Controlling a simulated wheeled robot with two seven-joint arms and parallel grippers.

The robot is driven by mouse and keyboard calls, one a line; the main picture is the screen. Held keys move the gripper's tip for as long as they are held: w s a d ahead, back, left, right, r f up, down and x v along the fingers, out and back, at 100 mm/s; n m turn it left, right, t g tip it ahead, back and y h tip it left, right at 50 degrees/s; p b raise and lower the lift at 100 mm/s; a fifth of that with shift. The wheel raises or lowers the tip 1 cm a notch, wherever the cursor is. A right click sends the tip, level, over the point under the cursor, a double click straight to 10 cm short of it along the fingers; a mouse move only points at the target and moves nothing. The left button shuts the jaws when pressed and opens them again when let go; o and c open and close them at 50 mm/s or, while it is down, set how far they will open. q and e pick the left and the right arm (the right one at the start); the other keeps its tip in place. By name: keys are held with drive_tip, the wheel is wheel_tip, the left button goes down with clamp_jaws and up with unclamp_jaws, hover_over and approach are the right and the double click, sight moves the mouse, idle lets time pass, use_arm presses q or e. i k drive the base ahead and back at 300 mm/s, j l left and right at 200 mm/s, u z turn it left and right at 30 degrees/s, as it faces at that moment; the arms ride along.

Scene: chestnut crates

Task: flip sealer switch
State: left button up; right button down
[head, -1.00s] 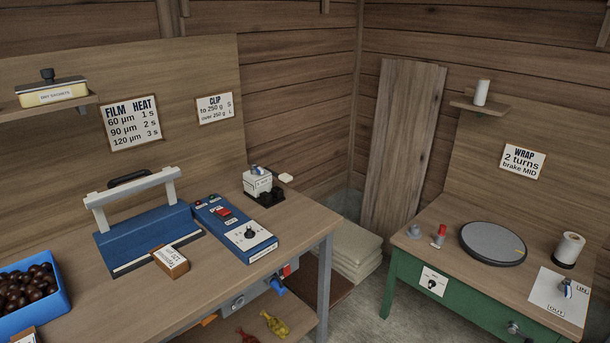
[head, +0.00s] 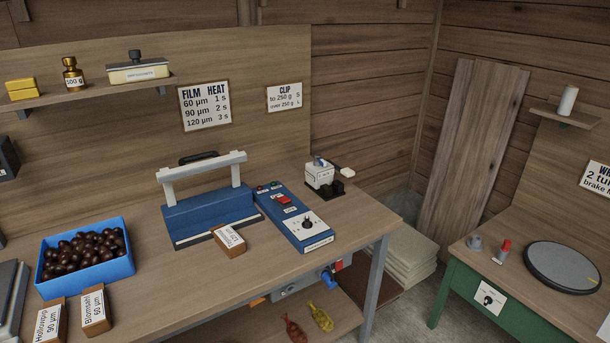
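The blue heat sealer (head: 208,212) with its pale lifting frame stands on the wooden workbench in the head view. Just right of it lies its blue control box (head: 315,241), with a red rocker switch (head: 283,198) near the back half and a black dial (head: 307,222) on a white plate near the front. Small lamps or buttons show at the box's far end. The switch's setting is too small to tell. Neither of my grippers is in the head view.
A blue crate of chestnuts (head: 130,262) and labelled wooden blocks (head: 96,312) stand on the left of the bench. A tagged block (head: 229,240) lies before the sealer. A white clip device (head: 319,174) stands behind the control box. A green table (head: 465,291) is at right.

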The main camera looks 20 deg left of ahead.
sight(282, 198)
drive_tip(key=i+j, duration=0.1)
drive_tip(key=i, duration=0.8)
drive_tip(key=l+z, duration=0.05)
